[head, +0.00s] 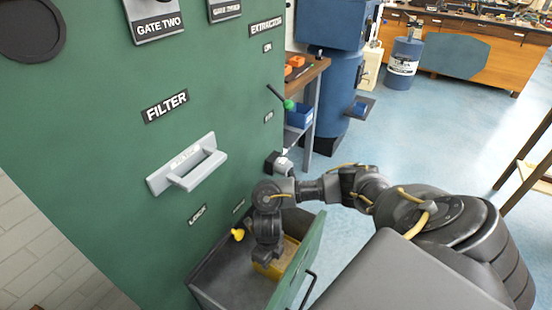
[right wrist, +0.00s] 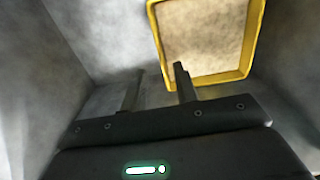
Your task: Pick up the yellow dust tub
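The yellow dust tub (head: 269,270) sits in the open drawer at the foot of the green cabinet; my right arm hides part of it. In the right wrist view, the tub's yellow rim (right wrist: 247,62) frames a tan, dusty inside. My right gripper (right wrist: 158,70) points down into the drawer, with its fingers apart and nothing visibly held. In the wrist view its right fingertip overlaps the tub's near left corner, and the left fingertip is outside the rim. I cannot tell whether they touch it. My left gripper is not in view.
The grey drawer (head: 218,278) has close walls and a green front (head: 298,262) with a black handle. A yellow knob (head: 237,234) is by the drawer. The green cabinet (head: 100,130) carries a grey FILTER handle (head: 190,165). A workbench (head: 308,78) stands behind; blue floor is clear at right.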

